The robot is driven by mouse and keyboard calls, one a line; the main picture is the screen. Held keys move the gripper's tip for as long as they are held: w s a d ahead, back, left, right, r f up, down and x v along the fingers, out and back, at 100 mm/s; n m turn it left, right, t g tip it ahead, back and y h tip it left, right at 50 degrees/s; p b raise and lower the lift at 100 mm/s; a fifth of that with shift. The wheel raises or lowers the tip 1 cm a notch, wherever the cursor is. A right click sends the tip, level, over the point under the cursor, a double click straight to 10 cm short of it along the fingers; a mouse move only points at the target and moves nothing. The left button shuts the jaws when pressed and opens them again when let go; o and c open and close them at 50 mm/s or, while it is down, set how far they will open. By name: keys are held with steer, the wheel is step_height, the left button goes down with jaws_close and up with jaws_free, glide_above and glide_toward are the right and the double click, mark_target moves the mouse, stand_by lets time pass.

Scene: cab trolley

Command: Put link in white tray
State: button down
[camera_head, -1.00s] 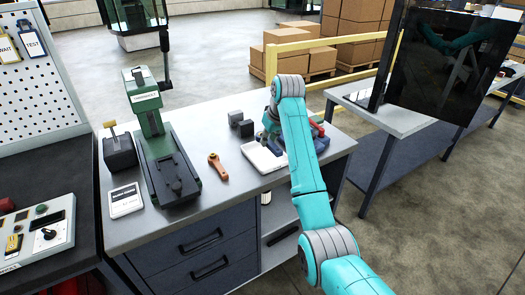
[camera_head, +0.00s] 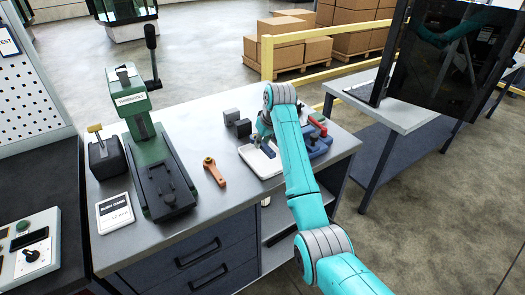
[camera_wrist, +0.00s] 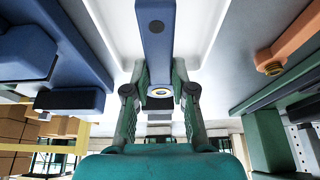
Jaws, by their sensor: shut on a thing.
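A blue-grey link (camera_wrist: 157,35), a flat bar with holes near its ends, is gripped at its near end. My gripper (camera_wrist: 160,82) is shut on it in the wrist view, with a finger on each side. The white tray (camera_wrist: 206,15) lies behind the link in that view, its walls on both sides. In the head view the white tray (camera_head: 250,161) lies on the bench, with my gripper (camera_head: 264,137) over its back part. The link shows there as a small dark shape (camera_head: 268,151) over the tray. I cannot tell whether it touches the tray floor.
An orange link-shaped part (camera_head: 215,172) lies left of the tray. A blue fixture (camera_head: 318,146) with a red handle stands right of it. Dark blocks (camera_head: 237,124) stand behind and left. A green press (camera_head: 150,150) stands farther left. Bench is clear in front of the tray.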

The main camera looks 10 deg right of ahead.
mark_target(263, 157)
steer(key=shift+f, duration=2.1)
steer(key=shift+f, duration=0.1)
steer(key=c, duration=1)
jaws_free()
steer(key=shift+o, duration=0.2)
steer(key=v, duration=1.2)
steer(key=shift+s, duration=0.1)
